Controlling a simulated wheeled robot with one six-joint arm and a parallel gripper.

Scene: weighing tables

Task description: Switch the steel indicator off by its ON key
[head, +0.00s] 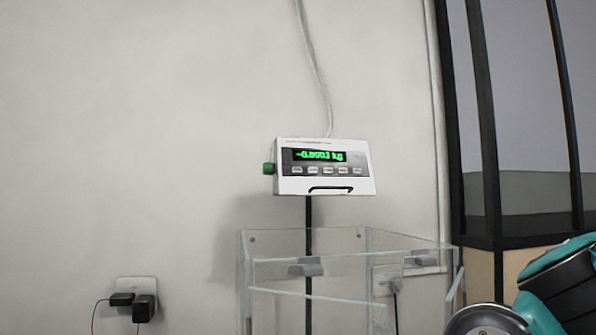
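The steel indicator (283,187) is a pale box on a thin dark post against the wall, a little right of centre in the head view. Its display (320,156) is lit green and reads about -0.000 kg; the last digit is hard to make out. A row of several small light keys (328,170) runs below the display. Their labels are too small to read, so I cannot tell which is the ON key. A green knob or plug sits on the indicator's left side. My gripper is not in view; only teal and black parts of my arm show at the lower right.
A clear open-topped box (345,268) with grey fittings stands below the indicator. A cable (316,60) runs up the wall from behind the indicator. Wall sockets with plugs (143,308) are at lower left and behind the box. A dark-framed glass panel (520,110) stands at right.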

